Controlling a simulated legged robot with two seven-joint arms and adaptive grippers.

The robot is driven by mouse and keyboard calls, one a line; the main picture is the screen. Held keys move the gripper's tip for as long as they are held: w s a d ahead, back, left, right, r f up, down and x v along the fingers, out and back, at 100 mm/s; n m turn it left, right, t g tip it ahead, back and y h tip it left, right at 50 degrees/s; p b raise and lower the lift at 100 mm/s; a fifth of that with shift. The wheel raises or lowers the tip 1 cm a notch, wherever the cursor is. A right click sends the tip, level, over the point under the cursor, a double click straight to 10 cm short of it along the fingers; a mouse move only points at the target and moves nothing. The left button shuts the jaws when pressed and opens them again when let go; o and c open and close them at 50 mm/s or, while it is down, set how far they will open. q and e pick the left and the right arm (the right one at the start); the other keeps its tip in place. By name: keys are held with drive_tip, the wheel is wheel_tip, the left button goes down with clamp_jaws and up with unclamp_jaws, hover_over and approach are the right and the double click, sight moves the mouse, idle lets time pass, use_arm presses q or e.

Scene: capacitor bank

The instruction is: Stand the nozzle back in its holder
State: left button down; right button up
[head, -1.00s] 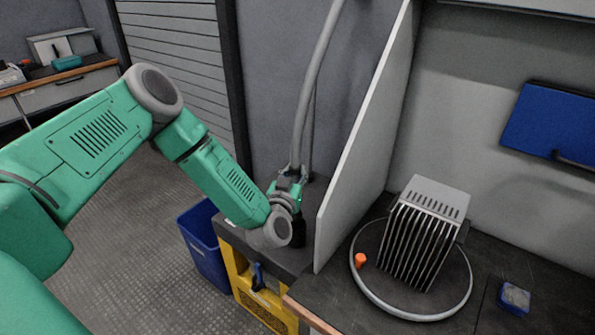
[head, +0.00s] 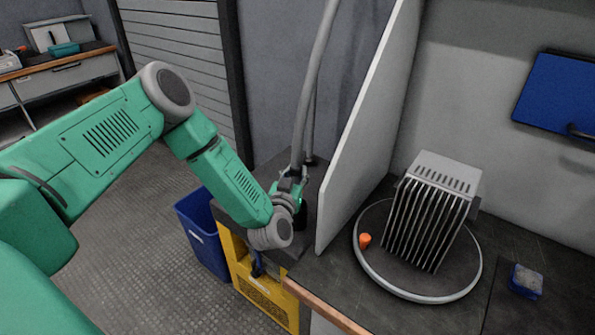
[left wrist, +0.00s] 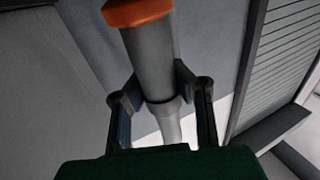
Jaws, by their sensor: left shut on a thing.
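My left gripper (head: 292,181) is above the dark top of the yellow cabinet, beside the pale partition. In the left wrist view, the left gripper (left wrist: 158,86) is shut on the nozzle, a grey tube (left wrist: 153,60) with an orange end (left wrist: 137,11). The nozzle lies between the two fingers. A grey hose (head: 304,125) rises from the gripper in the head view. A dark upright piece (head: 304,217), perhaps the holder, shows just below the gripper, partly behind my wrist. I cannot tell whether the nozzle touches it. My right gripper is not in view.
The pale partition (head: 365,130) stands close to the right of my gripper. A blue bin (head: 205,240) stands left of the yellow cabinet (head: 265,300).

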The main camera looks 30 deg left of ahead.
use_arm(q)
drive_tip(key=shift+d, duration=0.15)
drive_tip(key=c, duration=1.4)
unclamp_jaws()
drive_tip(key=shift+o, duration=0.2)
drive_tip(key=shift+s, duration=0.2)
drive_tip(key=v, duration=1.1)
drive_tip(key=shift+s, duration=0.2)
drive_tip(key=shift+d+f, duration=0.1)
